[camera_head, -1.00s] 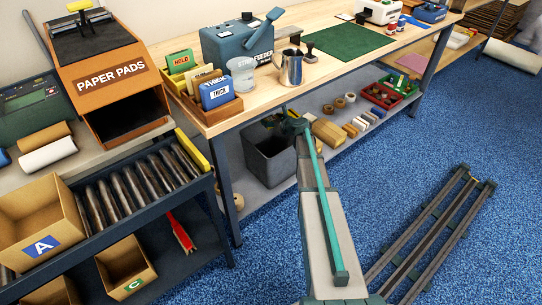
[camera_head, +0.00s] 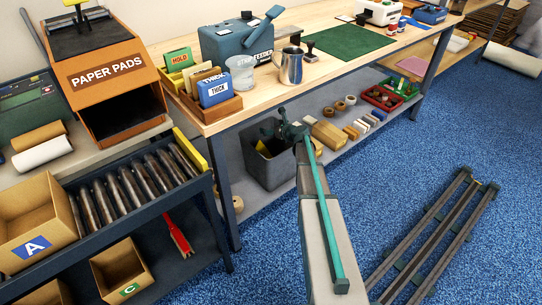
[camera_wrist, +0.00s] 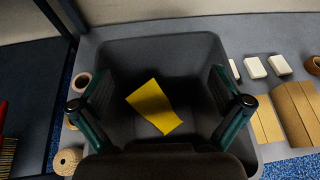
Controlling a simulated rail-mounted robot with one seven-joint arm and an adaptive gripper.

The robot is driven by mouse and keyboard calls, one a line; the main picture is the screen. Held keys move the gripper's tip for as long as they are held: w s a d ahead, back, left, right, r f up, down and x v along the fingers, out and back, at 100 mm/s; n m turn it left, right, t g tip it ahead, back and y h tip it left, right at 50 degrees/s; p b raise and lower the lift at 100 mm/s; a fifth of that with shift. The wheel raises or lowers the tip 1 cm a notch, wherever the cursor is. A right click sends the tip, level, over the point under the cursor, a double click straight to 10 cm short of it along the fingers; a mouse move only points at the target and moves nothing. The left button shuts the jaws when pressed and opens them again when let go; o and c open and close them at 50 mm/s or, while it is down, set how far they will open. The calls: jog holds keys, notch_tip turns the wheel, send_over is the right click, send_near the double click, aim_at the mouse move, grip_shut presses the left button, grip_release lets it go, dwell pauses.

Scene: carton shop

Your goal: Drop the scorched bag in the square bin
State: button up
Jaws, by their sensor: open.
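The square bin (camera_head: 272,170) is dark grey and stands on the lower shelf under the workbench. It fills the middle of the wrist view (camera_wrist: 205,48). A flat yellow piece (camera_wrist: 153,106) lies inside it, apart from both fingers; a bit of yellow also shows in the bin in the head view (camera_head: 262,149). It may be the bag, but I see no clear scorch mark on it. My gripper (camera_wrist: 160,84) is open and empty over the bin, its fingers at either side of the yellow piece. In the head view my gripper (camera_head: 289,128) partly covers the bin's right side.
The workbench top (camera_head: 236,120) overhangs the bin. A roller rack (camera_head: 130,190) stands at left.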

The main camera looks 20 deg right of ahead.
jog(key=v, duration=1.2)
jog(key=shift+r, duration=0.1)
